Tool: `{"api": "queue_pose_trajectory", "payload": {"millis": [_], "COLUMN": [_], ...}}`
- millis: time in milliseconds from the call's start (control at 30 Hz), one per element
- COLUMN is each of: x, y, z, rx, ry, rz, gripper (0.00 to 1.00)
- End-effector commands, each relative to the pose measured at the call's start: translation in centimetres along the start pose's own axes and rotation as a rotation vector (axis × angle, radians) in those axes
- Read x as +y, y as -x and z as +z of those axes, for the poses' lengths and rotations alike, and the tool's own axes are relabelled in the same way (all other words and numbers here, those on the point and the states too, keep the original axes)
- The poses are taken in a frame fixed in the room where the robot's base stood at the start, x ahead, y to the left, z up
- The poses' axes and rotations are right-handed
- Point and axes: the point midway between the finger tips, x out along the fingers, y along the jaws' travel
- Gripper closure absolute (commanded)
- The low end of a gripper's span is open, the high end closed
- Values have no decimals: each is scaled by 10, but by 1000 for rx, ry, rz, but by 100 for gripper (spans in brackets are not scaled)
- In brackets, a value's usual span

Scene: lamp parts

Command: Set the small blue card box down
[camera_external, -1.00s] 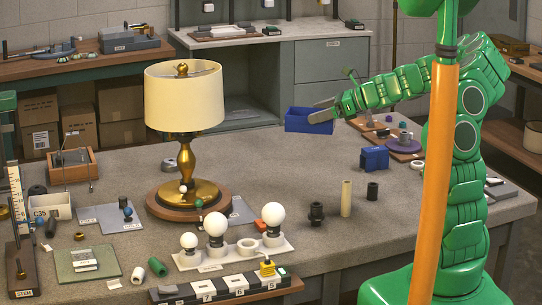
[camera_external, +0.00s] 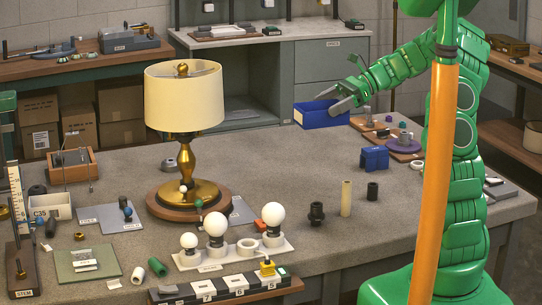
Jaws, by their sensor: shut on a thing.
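The small blue card box (camera_external: 320,117) is an open-topped blue box at the far edge of the grey table, right of the lamp. My gripper (camera_external: 337,100) comes from the right and is shut on the box at its upper rim, with grey fingers at the rim. The box looks roughly level. I cannot tell from this view whether its underside touches the table or hangs just above or beyond its far edge.
A lamp (camera_external: 184,110) stands left of centre. A cream tube (camera_external: 346,198) and black parts stand in front. The table's middle is fairly clear.

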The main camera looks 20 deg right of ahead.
Motion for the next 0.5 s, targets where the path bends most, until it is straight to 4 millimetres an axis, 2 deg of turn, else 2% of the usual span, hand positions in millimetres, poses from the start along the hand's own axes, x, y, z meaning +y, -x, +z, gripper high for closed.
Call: {"api": "queue_pose_trajectory", "payload": {"millis": [100,500], "x": [5,5], "y": [3,-24], "z": [2,-57], "rx": [1,-3], "ry": [11,5], "rz": [31,30], "gripper": [36,36]}}
